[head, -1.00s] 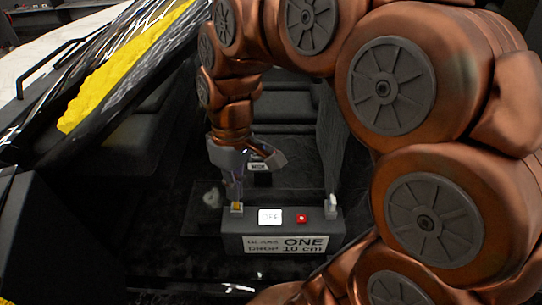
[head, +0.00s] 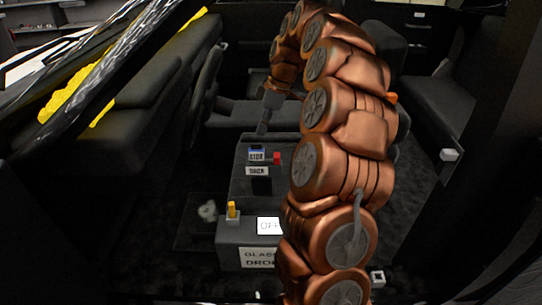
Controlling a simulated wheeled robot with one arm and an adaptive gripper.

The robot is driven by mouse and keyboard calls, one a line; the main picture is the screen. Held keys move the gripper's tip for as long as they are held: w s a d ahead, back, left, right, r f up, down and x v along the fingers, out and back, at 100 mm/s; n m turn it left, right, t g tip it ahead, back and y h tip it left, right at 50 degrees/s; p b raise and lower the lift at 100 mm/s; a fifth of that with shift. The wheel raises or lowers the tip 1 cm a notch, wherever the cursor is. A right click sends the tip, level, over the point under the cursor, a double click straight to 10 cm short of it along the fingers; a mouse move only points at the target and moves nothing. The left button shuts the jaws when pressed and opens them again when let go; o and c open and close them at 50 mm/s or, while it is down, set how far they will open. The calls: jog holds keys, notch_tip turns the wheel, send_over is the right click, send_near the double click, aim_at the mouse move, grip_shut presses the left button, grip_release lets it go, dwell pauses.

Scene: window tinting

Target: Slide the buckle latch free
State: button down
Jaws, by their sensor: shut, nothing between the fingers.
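My gripper (head: 262,128) points down at the end of my copper arm, above the far end of a dark console (head: 240,187). Its fingers look closed together with nothing between them. Just below the tips, a small blue-and-white labelled block (head: 257,153) and a red piece (head: 277,158) sit on the console. A white label (head: 257,171) and a black block (head: 262,186) are nearer me. I cannot tell which of these is the buckle latch. The gripper appears apart from them, though contact is hard to judge.
A grey box (head: 228,234) stands in front with a lit OFF panel (head: 268,226) and a yellow lever (head: 232,209). My arm hides its right part. Dark seats (head: 183,75) flank the console. A door frame with yellow trim (head: 75,95) is at upper left.

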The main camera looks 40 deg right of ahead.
send_over(275, 154)
jog(key=s+d, duration=0.1)
jog(key=d, duration=0.1)
notch_tip(275, 154, down, 3)
jog(key=shift+s+a+n+b, duration=0.2)
jog(key=shift+a+n+b, duration=0.1)
jog(key=shift+b, duration=0.15)
jog(key=x, duration=1)
jog(key=shift+w+d+f, duration=0.1)
jog(key=shift+w, duration=0.1)
jog(key=shift+s+d+b, duration=0.3)
jog(key=shift+d+b, duration=0.15)
jog(key=shift+b, duration=0.1)
jog(key=shift+s+d, duration=0.25)
jog(key=shift+d, duration=0.15)
